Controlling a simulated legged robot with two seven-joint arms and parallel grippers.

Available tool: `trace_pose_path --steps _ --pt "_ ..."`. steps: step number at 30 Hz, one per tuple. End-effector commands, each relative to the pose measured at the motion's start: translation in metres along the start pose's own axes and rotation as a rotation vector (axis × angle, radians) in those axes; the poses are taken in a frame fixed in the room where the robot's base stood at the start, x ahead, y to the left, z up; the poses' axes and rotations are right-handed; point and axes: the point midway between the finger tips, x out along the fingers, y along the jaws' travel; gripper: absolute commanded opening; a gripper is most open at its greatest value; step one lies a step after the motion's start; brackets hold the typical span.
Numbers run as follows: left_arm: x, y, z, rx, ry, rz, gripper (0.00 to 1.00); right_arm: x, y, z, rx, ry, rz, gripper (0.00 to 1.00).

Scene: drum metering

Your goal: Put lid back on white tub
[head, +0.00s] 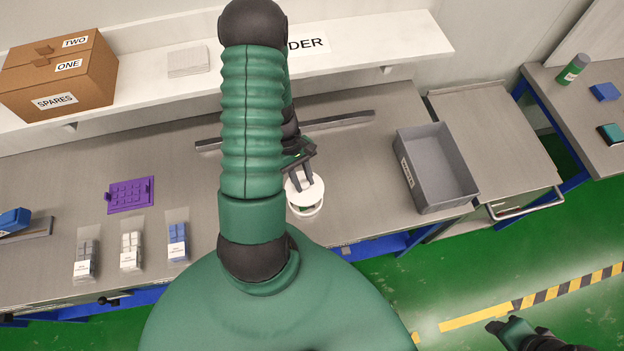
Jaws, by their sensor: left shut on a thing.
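My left gripper (302,184) is at the middle of the bench, pointing down and shut on the white lid (309,192). The round white tub (305,214) is directly beneath the lid, near the bench's front edge. My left arm hides the area left of the tub. My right gripper (493,327) is low at the right, over the floor and away from the bench; its jaws are too small to read.
A grey bin (412,185) stands right of the tub. A dark rail (340,122) lies behind it. To the left are a purple tray (130,195) and several bagged parts (131,250). A shelf (405,42) with a cardboard box (60,75) runs along the back.

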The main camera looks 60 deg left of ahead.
Motion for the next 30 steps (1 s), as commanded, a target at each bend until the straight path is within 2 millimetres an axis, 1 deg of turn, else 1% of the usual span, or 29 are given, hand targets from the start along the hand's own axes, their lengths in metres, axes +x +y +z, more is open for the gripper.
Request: trace_pose_path --steps 1,9,15,19,30 --pt "0.006 0.0 -0.002 0.003 0.0 -0.001 0.0 0.006 0.0 0.002 0.0 0.0 0.0 0.48" --pt "0.034 0.0 -0.015 0.008 -0.001 -0.001 0.0 0.032 0.0 0.008 0.0 0.0 0.0 0.48" --pt "0.053 0.0 -0.023 0.009 -0.001 -0.002 0.0 0.048 0.0 0.011 0.0 0.0 0.0 0.48" --pt "0.058 0.0 -0.025 0.01 0.0 -0.002 0.0 0.051 0.0 0.012 0.0 0.0 0.0 0.48" --pt "0.057 0.0 -0.024 0.01 0.0 -0.002 0.0 0.05 0.0 0.012 0.0 0.0 0.0 0.48"
